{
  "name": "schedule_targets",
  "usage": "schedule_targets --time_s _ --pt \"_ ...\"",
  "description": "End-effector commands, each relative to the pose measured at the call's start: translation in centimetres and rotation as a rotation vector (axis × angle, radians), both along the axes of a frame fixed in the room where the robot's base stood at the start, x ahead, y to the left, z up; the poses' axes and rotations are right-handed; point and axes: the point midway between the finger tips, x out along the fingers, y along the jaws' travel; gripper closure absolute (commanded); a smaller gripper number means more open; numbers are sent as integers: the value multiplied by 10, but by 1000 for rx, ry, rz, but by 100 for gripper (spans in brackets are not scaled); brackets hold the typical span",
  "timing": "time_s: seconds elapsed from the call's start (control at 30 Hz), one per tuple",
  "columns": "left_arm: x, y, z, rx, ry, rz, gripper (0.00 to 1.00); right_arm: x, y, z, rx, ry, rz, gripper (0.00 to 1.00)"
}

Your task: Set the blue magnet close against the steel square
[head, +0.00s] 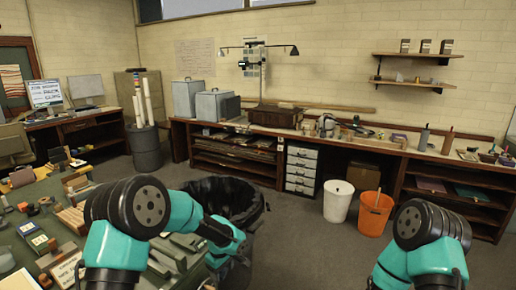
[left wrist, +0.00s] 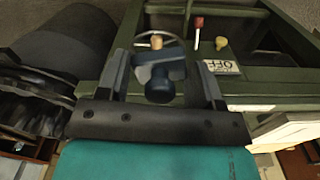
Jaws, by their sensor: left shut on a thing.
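My left gripper (left wrist: 160,63) shows in the left wrist view, shut on a dark blue piece with a round knob, which looks like the blue magnet (left wrist: 160,86). One finger is on either side of it. A thin ring and a tan peg show just beyond the magnet. In the head view my left arm reaches to the right over the green bench's edge, and its fingers and the held piece cannot be made out there. My right arm is at the lower right of the head view, its gripper out of view. I cannot make out the steel square in either view.
A green bench (head: 28,250) with blocks and small tools is at left. A black-lined bin (head: 225,190) stands beside it. In the wrist view, a red-topped pin (left wrist: 198,23), a yellow knob (left wrist: 221,43) and an OFF label (left wrist: 222,67) lie past the fingers.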

Motion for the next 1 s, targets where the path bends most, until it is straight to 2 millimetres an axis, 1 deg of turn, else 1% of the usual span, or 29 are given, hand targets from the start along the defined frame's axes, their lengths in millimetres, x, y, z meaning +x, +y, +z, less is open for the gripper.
schedule_targets --time_s 0.07,0.17,0.2,0.57,0.77,1.0 --pt "-4 -4 -3 1 1 22 66 0 0 0 0 0 0 57" --pt "-11 -7 -14 0 4 32 66 0 0 0 0 0 0 57" --pt "-11 -5 -20 0 3 1 66 0 0 0 0 0 0 57" --pt "-4 10 -37 0 1 -205 66 0 0 0 0 0 0 57" --pt "2 26 -51 -1 1 -377 66 0 0 0 0 0 0 57" --pt "11 53 -71 -1 2 -649 66 0 0 0 0 0 0 57"
